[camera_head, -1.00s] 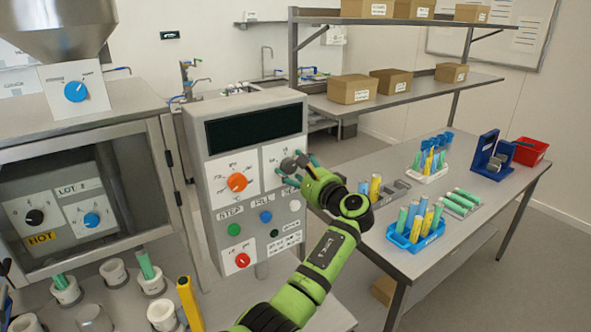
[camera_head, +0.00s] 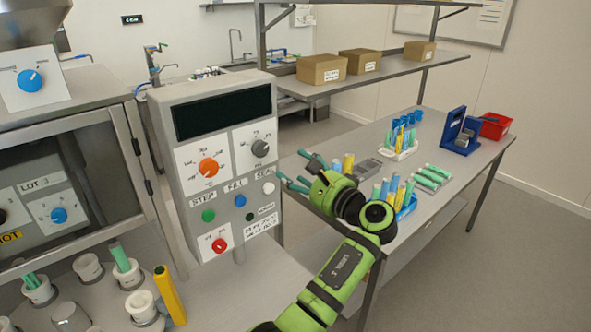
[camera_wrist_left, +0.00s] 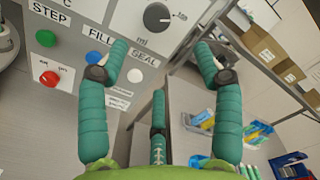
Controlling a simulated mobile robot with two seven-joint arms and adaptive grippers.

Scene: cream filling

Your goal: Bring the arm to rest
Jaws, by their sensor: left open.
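My left arm is green, with dark teal fingers. Its gripper (camera_head: 293,169) is open and empty, just right of the grey control panel (camera_head: 222,191) and apart from the grey dial (camera_head: 260,148). In the left wrist view the teal fingers of this gripper (camera_wrist_left: 160,65) stand spread with nothing between them. The same grey dial (camera_wrist_left: 157,16) shows beyond them at the top, with the round white SEAL button (camera_wrist_left: 135,76) below it. My right gripper is not in view.
At left stand a cabinet with a window (camera_head: 78,190), white cups with green tubes (camera_head: 121,258) and a yellow cylinder (camera_head: 169,296). At right a table holds tube racks (camera_head: 401,152), a blue stand (camera_head: 460,130) and a red bin (camera_head: 495,126). Shelved boxes (camera_head: 321,69) stand behind.

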